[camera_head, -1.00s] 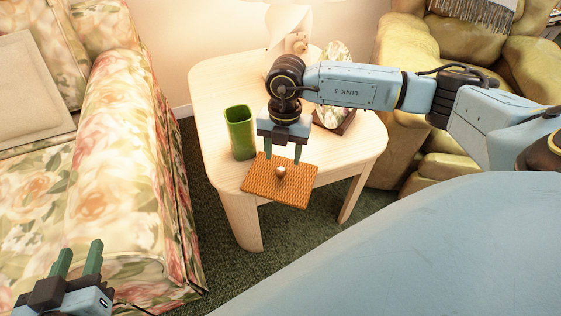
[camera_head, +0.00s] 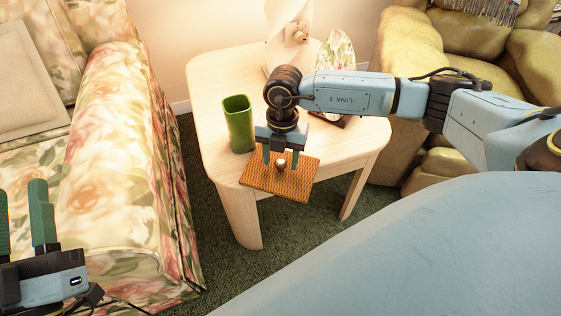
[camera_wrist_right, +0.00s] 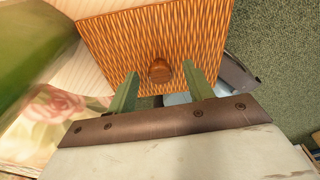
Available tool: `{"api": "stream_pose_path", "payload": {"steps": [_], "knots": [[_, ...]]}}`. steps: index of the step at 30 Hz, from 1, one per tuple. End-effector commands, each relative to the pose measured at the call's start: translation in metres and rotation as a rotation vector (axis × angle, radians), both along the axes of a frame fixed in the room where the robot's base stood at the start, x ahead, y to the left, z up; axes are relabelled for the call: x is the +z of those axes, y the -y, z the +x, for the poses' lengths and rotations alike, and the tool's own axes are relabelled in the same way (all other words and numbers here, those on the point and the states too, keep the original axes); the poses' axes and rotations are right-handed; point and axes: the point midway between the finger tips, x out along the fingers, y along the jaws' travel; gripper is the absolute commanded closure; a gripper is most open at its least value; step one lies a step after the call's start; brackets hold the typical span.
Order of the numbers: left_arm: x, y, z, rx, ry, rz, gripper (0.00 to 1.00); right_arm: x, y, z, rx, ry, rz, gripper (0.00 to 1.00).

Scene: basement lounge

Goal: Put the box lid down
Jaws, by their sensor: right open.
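The box lid (camera_head: 262,181) is a square orange-brown woven panel with a round wooden knob (camera_head: 281,163) in its middle. It lies flat at the front edge of the pale wooden table (camera_head: 212,140), and its near part seems to reach over the edge. My right gripper (camera_head: 281,164) is directly above the lid, open, with its green fingers apart on either side of the knob. The right wrist view shows the lid (camera_wrist_right: 190,35) and the knob (camera_wrist_right: 160,71) between the fingertips. My left gripper (camera_head: 19,186) is open and empty at the lower left, away from the table.
A green vase (camera_head: 238,125) stands on the table just left of my right gripper. A lamp (camera_head: 290,35) and a patterned oval object (camera_head: 336,50) stand farther back. A floral sofa (camera_head: 110,150) is at left, a yellow armchair (camera_head: 415,60) at right.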

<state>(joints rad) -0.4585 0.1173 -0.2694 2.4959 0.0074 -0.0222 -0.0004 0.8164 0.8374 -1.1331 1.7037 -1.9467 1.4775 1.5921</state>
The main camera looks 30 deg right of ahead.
Motion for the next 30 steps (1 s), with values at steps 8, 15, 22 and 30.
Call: {"api": "stream_pose_path", "payload": {"steps": [8,15,22,30], "knots": [[0.0090,-0.0001,-0.0048,-0.002,0.065,-0.021,0.64,-0.0061,-0.0007,-0.0006,0.000,0.000,0.000,0.48],[0.0088,-0.0002,-0.0046,-0.002,0.062,-0.020,0.64,-0.0059,-0.0007,-0.0008,0.000,-0.001,0.001,0.63],[0.0085,0.0000,-0.0045,-0.003,0.061,-0.020,0.64,-0.0058,-0.0005,-0.0008,0.000,-0.001,0.001,0.93],[0.0084,0.0000,-0.0045,-0.003,0.060,-0.020,0.64,-0.0053,-0.0006,-0.0006,0.000,0.000,0.000,1.00]]}}
